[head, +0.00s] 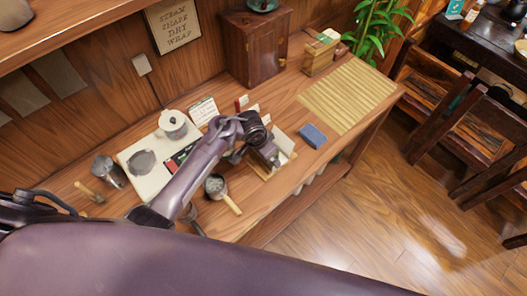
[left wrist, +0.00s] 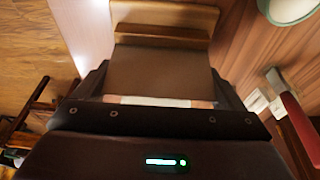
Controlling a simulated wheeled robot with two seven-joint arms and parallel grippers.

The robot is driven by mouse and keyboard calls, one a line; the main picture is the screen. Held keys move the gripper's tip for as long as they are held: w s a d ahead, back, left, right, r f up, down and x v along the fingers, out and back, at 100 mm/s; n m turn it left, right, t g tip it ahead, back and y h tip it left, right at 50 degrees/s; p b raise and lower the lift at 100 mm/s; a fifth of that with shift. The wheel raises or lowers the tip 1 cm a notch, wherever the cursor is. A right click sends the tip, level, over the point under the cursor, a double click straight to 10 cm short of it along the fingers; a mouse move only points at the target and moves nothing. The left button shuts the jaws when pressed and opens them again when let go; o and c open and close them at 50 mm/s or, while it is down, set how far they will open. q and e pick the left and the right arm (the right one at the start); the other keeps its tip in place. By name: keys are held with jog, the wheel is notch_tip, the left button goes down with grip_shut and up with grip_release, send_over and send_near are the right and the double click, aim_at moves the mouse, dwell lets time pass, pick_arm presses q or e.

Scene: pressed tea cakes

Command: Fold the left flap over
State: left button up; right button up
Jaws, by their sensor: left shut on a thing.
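My left gripper (head: 266,152) is low over a small wooden stand (head: 262,174) near the front of the workbench. In the left wrist view its jaws (left wrist: 160,88) are shut on a flat grey-brown piece (left wrist: 160,72); I cannot tell whether this is the left flap. A pale strip (left wrist: 160,102) shows between the jaws. The wooden stand also shows beyond them (left wrist: 200,18). A pale sheet (head: 285,139) stands out to the right of the gripper in the head view. The gripper hides most of what lies on the stand. My right gripper is not in view.
A cabinet (head: 254,50) stands behind.

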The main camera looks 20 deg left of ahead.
pick_arm(q)
jog(key=shift+w+d+g+y, duration=0.1)
jog(key=shift+w+g+y, duration=0.05)
jog(key=shift+g+y, duration=0.2)
dwell(0.4)
jog(key=o, duration=0.7)
jog(key=shift+g, duration=0.25)
jog(key=r, duration=0.4)
jog(key=s+r, duration=0.1)
jog(key=r, duration=0.2)
jog(key=shift+a, duration=0.2)
jog(key=shift+a+r, duration=0.15)
jog(key=shift+r, duration=0.15)
